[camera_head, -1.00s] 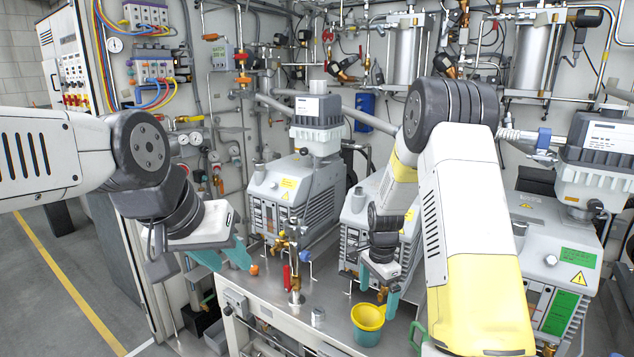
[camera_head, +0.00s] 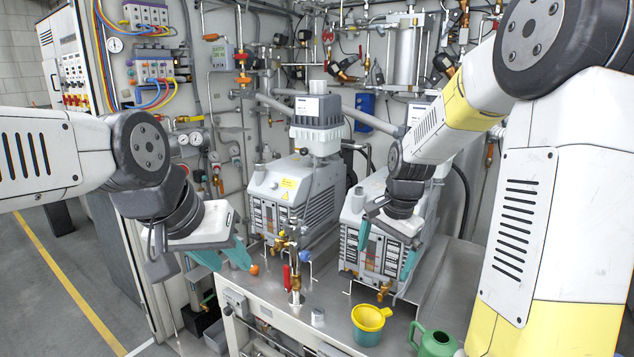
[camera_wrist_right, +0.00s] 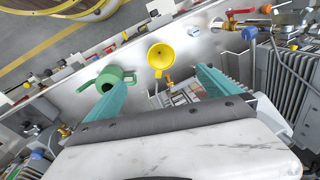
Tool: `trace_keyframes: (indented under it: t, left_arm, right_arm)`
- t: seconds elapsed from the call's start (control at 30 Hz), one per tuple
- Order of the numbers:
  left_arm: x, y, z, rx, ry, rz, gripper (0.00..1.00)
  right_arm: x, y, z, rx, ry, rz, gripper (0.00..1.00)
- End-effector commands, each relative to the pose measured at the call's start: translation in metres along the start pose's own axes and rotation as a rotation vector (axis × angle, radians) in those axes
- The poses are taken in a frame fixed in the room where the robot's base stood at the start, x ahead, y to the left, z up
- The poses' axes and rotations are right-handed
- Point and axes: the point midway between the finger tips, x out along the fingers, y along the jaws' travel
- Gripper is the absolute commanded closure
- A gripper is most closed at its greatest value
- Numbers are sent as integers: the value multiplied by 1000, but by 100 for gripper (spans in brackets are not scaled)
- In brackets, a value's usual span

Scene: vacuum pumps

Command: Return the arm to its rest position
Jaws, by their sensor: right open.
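My right gripper (camera_head: 386,245) is open and empty. In the head view it hangs in front of the middle pump, above and beyond the yellow funnel (camera_head: 369,318). In the right wrist view its teal fingers (camera_wrist_right: 163,85) are spread, with the funnel (camera_wrist_right: 160,56) below, between their lines. My left gripper (camera_head: 226,258) is at the left over the bench edge. Its teal fingers stand apart, with nothing visible held between them. An orange knob (camera_head: 254,269) shows at one fingertip; I cannot tell whether they touch.
The funnel sits on a teal cup (camera_head: 366,337). A green can (camera_head: 434,342) stands right of it. Valves with a red handle (camera_head: 286,278) rise left of the cup. Pumps (camera_head: 295,200) line the back of the steel bench (camera_head: 330,300). My right arm hides the right side.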

Motion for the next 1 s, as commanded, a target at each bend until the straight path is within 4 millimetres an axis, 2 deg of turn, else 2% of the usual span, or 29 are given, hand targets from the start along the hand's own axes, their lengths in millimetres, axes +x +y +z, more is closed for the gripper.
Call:
trace_keyframes:
  t: [0.03, 0.1, 0.3, 0.4, 0.63, 0.8, 1.0]
  left_arm:
    - [0, 0, 0, 0, 0, 0, 64]
    - [0, 0, 0, 0, 0, 0, 64]
    - [0, 0, 0, 0, 0, 0, 64]
    - [0, 0, 0, 0, 0, 0, 64]
    - [0, 0, 0, 0, 0, 0, 64]
    - [0, 0, 0, 0, 0, 0, 64]
    - [0, 0, 0, 0, 0, 0, 64]
  right_arm:
    - [-24, 6, 10, -62, 18, -38, 0]
    - [-50, 14, 24, -157, 41, -79, 0]
    - [-110, 46, 69, -435, 135, -174, 0]
    - [-129, 63, 92, -569, 193, -206, 0]
    - [-148, 91, 128, -783, 297, -233, 0]
    - [-151, 98, 136, -834, 322, -234, 0]
    - [-151, 98, 136, -835, 322, -234, 0]
